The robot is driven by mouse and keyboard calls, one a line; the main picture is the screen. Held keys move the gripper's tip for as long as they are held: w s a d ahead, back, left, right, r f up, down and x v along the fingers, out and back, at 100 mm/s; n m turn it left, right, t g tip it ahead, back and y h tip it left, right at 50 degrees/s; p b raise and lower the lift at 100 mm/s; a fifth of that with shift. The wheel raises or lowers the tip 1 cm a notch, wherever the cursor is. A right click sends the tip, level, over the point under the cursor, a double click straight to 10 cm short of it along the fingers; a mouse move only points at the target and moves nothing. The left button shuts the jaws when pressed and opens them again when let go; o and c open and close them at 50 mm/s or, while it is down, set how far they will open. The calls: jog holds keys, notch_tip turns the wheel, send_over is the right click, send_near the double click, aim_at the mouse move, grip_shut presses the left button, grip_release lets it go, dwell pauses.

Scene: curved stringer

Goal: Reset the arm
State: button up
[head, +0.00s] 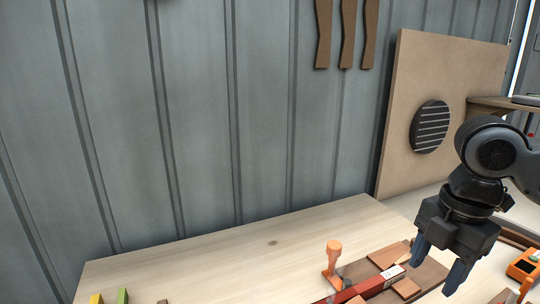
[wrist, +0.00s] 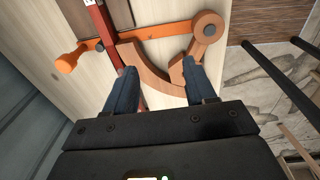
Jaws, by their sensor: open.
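My gripper (head: 440,272) hangs at the right of the head view, above the right part of the wooden table (head: 235,262). Its two blue fingers are apart with nothing held between them. In the wrist view my gripper (wrist: 157,75) is spread over a curved brown wooden piece (wrist: 140,68), which lies below and beyond the fingertips. Whether the fingers touch that piece cannot be told.
An orange clamp-like tool (head: 333,258) stands upright on the table beside a red bar (head: 350,290) and brown wooden blocks (head: 389,256). A tan board with a dark round disc (head: 430,126) stands behind my arm. The table's left half is mostly clear.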

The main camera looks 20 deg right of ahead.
jog(key=w+a+r+m+t+y, duration=0.3)
jog(key=w+a+m+t, duration=0.15)
jog(key=a, duration=0.45)
jog(key=w+a+r+m+t+y, duration=0.3)
jog(key=w+a+t, duration=0.15)
jog(key=a, duration=0.45)
jog(key=w+a+r+m+t+y, duration=0.3)
jog(key=a+m+t, duration=0.15)
jog(key=a, duration=0.45)
jog(key=s+d+f+m+t+h, duration=0.25)
jog(key=s+f+m+h, duration=0.65)
jog(key=s+f, duration=0.6)
jog(key=s+d+f+n+g, duration=0.15)
jog(key=s+d, duration=0.25)
jog(key=s, duration=0.7)
jog(key=s+d+f+n, duration=0.1)
jog(key=s+d+f, duration=0.15)
jog(key=s, duration=0.85)
notch_tip(320, 180, down, 8)
jog(key=b, duration=0.9)
jog(key=shift+s+d+h, duration=0.15)
jog(key=shift+d+h, duration=0.15)
jog(key=shift+d, duration=0.15)
